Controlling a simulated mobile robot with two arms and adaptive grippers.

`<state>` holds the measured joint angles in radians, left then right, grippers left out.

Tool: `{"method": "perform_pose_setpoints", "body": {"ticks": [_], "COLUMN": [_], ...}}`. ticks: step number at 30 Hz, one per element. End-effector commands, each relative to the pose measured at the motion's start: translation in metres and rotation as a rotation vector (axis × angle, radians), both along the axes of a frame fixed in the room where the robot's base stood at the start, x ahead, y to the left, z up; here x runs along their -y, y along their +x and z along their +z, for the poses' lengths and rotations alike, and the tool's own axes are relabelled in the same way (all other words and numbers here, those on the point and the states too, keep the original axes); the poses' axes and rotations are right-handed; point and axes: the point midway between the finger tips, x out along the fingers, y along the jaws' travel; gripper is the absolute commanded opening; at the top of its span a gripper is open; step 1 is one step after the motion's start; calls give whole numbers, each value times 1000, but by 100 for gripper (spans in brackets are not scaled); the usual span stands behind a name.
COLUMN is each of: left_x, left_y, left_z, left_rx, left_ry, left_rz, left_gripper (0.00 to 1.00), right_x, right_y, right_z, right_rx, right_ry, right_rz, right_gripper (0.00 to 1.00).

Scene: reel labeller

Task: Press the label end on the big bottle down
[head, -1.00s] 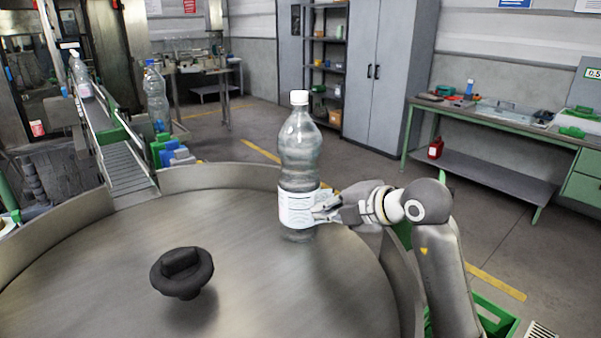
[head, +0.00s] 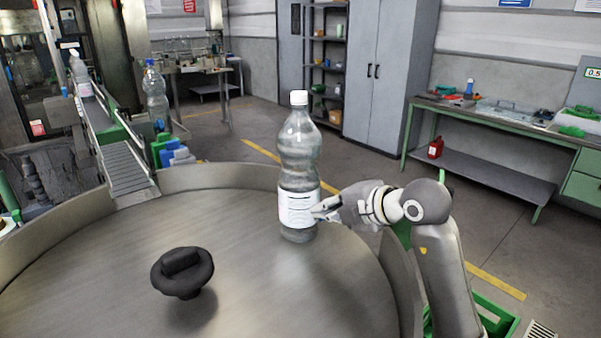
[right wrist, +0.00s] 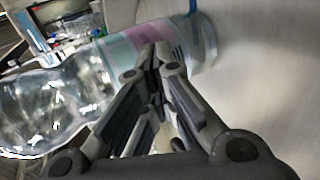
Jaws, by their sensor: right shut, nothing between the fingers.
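The big bottle (head: 299,160) is clear with a white cap and stands upright on the round metal table (head: 235,270). A white printed label (head: 296,209) wraps its lower part. In the right wrist view the bottle (right wrist: 60,100) lies across the picture, and the label (right wrist: 130,50) shows pinkish and green with dark marks. My right gripper (head: 318,211) is shut and empty, its fingertips at the label's right side. In the right wrist view the closed fingertips (right wrist: 158,55) overlap the label; whether they touch is hard to tell. My left gripper is not in view.
A black knob (head: 182,272) stands up from the table's middle. The table has a raised metal rim (head: 225,178). A conveyor (head: 118,150) with a bottle (head: 80,72) leads in from the left. A green workbench (head: 490,125) stands at the back right.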

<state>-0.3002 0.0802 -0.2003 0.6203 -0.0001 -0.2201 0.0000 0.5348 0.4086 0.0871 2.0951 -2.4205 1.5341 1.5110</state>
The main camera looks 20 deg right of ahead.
Motion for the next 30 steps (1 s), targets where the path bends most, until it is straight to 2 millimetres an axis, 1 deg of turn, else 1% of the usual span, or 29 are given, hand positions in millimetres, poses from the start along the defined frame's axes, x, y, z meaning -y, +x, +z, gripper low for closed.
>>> {"method": "perform_pose_setpoints", "body": {"ticks": [10,30], "left_x": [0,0], "left_y": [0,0], "left_z": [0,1], "left_rx": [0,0], "left_ry": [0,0], "left_rz": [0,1], "left_gripper": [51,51], "right_x": [0,8], "right_y": [0,4], "right_z": [0,0], "right_rx": [0,-1], "right_ry": [0,0], "right_rz": [0,0], "right_gripper": [0,0]}}
